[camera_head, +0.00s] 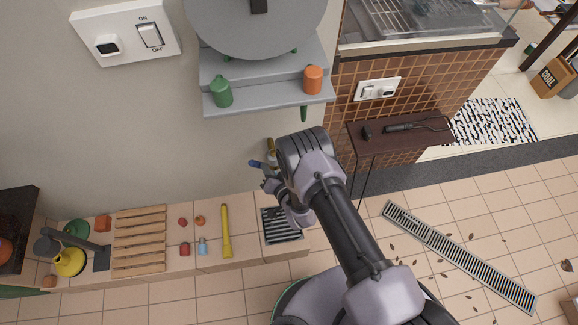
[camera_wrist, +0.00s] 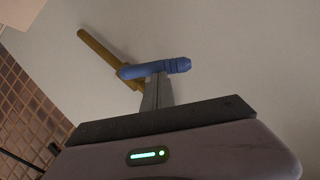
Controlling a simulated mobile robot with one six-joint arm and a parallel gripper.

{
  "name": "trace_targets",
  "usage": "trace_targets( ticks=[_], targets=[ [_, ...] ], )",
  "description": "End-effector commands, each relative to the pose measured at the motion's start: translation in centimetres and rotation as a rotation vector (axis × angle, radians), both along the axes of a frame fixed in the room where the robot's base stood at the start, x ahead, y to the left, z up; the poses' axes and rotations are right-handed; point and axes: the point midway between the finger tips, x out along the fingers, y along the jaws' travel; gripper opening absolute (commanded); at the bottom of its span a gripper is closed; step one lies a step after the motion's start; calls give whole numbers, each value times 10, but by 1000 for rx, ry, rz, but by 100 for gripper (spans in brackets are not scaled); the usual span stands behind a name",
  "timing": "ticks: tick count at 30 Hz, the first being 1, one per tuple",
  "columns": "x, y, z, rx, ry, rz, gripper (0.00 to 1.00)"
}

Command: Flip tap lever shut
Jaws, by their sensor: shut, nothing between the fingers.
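The tap has a blue lever (camera_wrist: 155,69) and a brass body (camera_wrist: 98,47), both seen against the pale wall in the wrist view. The lever lies nearly level there, crossing one end of the brass part. In the head view the blue lever (camera_head: 256,164) shows left of my wrist, and a bit of brass (camera_head: 271,148) shows above it; my arm hides the rest. My gripper (camera_wrist: 156,84) is shut and empty. Its fingertips meet the lever's lower edge in the wrist view; I cannot tell whether they touch it.
A counter below holds a dark grate (camera_head: 281,225), a yellow tool (camera_head: 225,231), a wooden rack (camera_head: 138,242) and several small items. A grey shelf (camera_head: 266,90) with a green cup (camera_head: 221,92) and an orange cup (camera_head: 313,79) is above.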

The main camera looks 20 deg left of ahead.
Motion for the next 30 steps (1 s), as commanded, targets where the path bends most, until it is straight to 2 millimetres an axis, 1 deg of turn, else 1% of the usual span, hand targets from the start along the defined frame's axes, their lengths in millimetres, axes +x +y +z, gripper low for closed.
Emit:
trace_targets(
  ticks=[1,3,14,21,30],
  targets=[
    [-2,5,0,-34,-23,4,0],
    [-5,9,-2,-91,-57,3,0],
    [-14,24,-19,-361,-221,1,0],
    [-17,29,-28,-370,-226,0,0],
    [-19,32,-33,-368,-226,-1,0]
  ],
)
